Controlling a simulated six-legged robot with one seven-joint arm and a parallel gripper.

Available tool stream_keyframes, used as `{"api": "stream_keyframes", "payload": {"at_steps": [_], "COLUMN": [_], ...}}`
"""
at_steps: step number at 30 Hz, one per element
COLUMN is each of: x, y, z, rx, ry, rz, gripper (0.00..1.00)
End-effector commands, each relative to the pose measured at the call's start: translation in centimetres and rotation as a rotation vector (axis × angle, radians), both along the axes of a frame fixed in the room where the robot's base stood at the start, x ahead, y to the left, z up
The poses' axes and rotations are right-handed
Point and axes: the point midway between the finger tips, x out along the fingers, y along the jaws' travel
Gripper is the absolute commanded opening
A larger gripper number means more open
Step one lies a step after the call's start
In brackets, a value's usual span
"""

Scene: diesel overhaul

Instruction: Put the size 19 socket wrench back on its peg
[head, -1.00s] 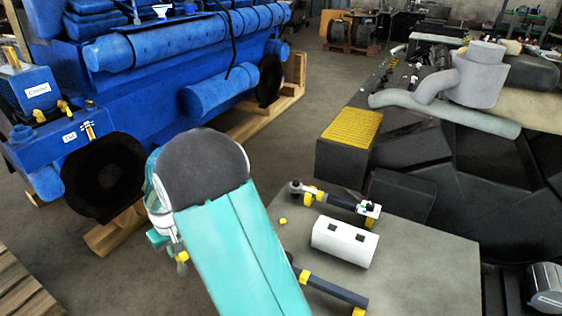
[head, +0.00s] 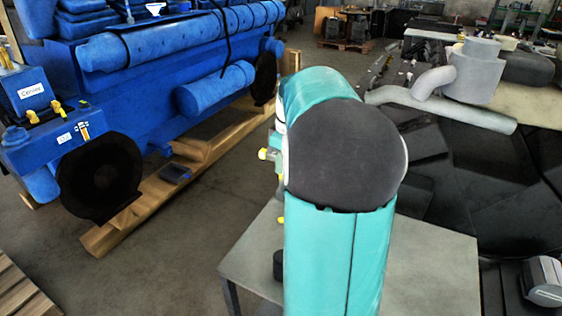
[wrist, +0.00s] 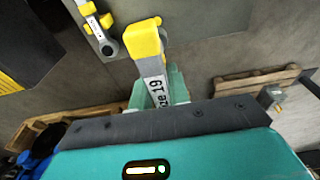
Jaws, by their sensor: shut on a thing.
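My gripper (wrist: 160,92) is shut on the size 19 socket wrench (wrist: 147,50) in the wrist view. Its white label shows "19" upside down between the teal fingers, and a yellow end sticks out beyond them. Part of the wrench is hidden behind the gripper body. In the head view my arm covers most of the gripper; a small yellow part shows at its left side. A second tool (wrist: 98,28) with yellow ends and a white label lies beside the held wrench in the wrist view. I cannot make out the wrench's peg in either view.
The grey table (head: 430,270) is under my arm, which hides much of its top. A dark round piece (head: 279,265) shows at its left part. A blue engine (head: 190,120) on wooden beams stands left. Dark machinery (head: 480,160) with a grey pipe stands behind the table.

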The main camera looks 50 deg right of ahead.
Motion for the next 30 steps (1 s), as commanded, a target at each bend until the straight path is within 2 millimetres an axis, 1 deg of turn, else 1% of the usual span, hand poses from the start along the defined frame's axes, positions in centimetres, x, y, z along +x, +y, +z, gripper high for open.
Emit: {"api": "stream_keyframes", "payload": {"at_steps": [5,12,18,23,30], "x": [0.2,0.3,0.3,0.3,0.3], "y": [0.0,0.1,0.1,0.1,0.1], "z": [-1.6,-4.8,-6.8,-7.4,-7.4], "rx": [0.001,0.002,0.001,-0.001,-0.001], "ry": [0.001,0.002,0.0,0.0,-0.001], "rz": [0.001,0.0,0.001,0.001,0.001], "gripper": [0.0,0.0,0.0,0.0,0.0]}}
